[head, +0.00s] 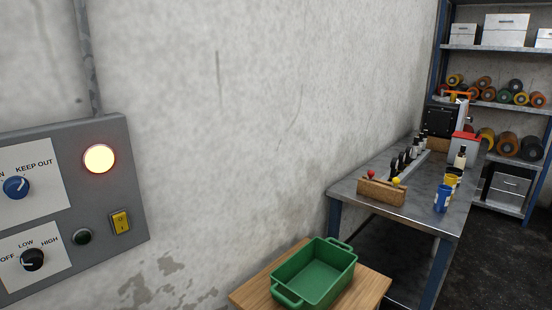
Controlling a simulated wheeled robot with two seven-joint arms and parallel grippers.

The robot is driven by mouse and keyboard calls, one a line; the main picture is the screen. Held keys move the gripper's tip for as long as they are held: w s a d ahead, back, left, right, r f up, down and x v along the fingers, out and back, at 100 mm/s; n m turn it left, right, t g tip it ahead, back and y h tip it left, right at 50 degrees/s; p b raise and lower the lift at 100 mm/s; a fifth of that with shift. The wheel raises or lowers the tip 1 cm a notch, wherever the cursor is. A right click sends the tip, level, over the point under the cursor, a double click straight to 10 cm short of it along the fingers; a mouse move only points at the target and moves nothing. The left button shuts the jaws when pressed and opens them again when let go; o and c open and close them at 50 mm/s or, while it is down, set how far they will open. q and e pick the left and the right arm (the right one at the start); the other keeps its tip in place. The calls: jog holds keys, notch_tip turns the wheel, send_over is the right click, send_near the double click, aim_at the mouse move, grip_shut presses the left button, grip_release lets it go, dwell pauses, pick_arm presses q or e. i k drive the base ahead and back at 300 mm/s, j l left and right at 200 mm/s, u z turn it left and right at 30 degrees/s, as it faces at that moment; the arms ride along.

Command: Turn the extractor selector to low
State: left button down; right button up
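The extractor selector is a black round knob (33,260) on a white label plate (58,262) at the lower left of a grey wall panel (125,185). The plate reads OFF, LOW and HIGH from left to right above the knob. The knob's pale mark is on its left side, toward OFF. Neither of my grippers is in the head view.
The panel also carries a blue knob (16,187), a glowing lamp (99,159), a dark green button (82,237) and a yellow switch (121,222). A green crate (335,284) sits on a wooden stand (375,289). A cluttered metal bench (423,217) stands right.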

aim_at(32, 260)
jog(key=u, duration=1.4)
